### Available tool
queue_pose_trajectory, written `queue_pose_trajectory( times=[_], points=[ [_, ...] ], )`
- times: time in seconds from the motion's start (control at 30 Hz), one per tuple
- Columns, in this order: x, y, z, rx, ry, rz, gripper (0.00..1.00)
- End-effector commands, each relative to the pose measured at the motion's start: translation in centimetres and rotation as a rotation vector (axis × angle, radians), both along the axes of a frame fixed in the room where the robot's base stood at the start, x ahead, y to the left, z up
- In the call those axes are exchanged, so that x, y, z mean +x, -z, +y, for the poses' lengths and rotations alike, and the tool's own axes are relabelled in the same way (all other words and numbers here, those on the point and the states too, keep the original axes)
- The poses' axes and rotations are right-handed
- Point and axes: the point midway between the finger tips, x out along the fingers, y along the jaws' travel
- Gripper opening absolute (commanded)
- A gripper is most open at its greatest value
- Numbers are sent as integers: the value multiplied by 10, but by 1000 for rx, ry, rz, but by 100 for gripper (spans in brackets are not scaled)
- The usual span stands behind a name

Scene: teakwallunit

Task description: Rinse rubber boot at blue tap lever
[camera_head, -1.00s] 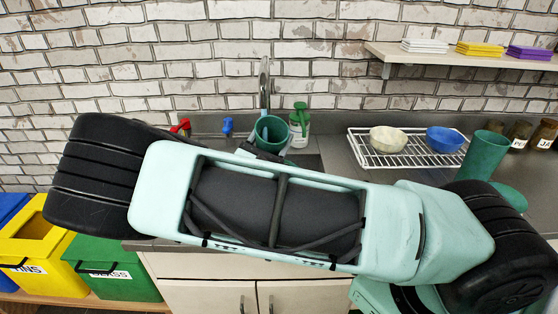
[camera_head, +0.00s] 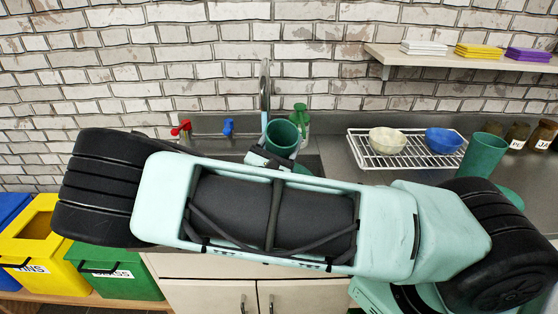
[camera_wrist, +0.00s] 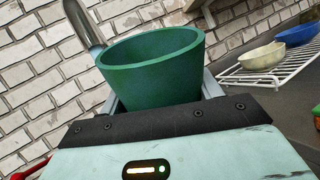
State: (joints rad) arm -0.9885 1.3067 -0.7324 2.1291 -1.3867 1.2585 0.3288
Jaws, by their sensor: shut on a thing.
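My gripper (camera_head: 270,159) is shut on a green rubber boot (camera_head: 283,136), holding it upright, open top upward, over the sink area. The boot top fills the middle of the wrist view (camera_wrist: 150,85). Its lower part is hidden behind my arm and gripper. The blue tap lever (camera_head: 228,127) stands at the back of the counter, left of the boot and apart from it. The grey tap spout (camera_head: 264,85) rises just behind and left of the boot. No running water can be made out now.
A red lever (camera_head: 182,129) stands left of the blue one. At right are a wire rack (camera_head: 376,155) with two bowls, another green boot (camera_head: 485,153) and jars. My arm hides much of the counter.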

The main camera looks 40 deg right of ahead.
Motion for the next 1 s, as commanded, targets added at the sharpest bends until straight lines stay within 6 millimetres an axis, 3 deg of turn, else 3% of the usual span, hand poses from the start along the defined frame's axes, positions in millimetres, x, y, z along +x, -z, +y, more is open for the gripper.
queue_pose_trajectory(
  times=[0.7,0.73,0.77,1.0],
  points=[
    [-53,-2,-15,-4,4,2,16],
    [-55,-1,-15,-4,5,3,16],
    [-56,-1,-16,-5,7,4,10],
    [-60,1,-18,-3,14,10,10]
  ],
)
